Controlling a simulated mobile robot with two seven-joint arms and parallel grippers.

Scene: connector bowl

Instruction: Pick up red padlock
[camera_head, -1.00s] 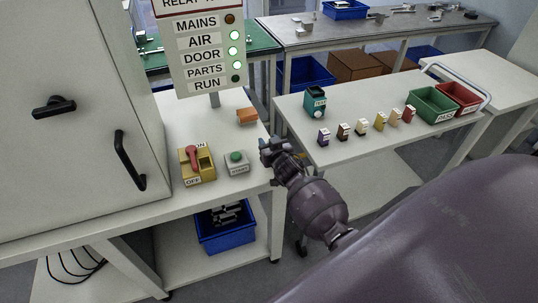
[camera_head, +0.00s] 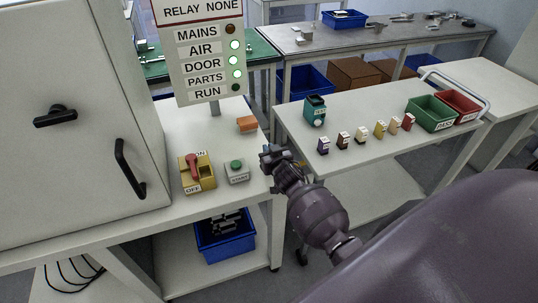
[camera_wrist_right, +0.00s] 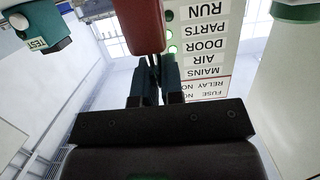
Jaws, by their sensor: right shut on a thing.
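My right gripper (camera_head: 270,156) is at the right edge of the white bench with the switches, in front of the gap between the two benches. In the right wrist view its fingers (camera_wrist_right: 156,70) are shut on a red body (camera_wrist_right: 143,25), which looks like the red padlock. In the head view I cannot make out the padlock at the gripper. My left gripper is not in view.
A yellow switch box (camera_head: 198,176) with a red handle, a grey START button box (camera_head: 236,173) and an orange block (camera_head: 247,124) stand on the near bench. A teal tester (camera_head: 315,110), several small blocks and green (camera_head: 431,114) and red (camera_head: 461,106) bins stand on the right bench.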

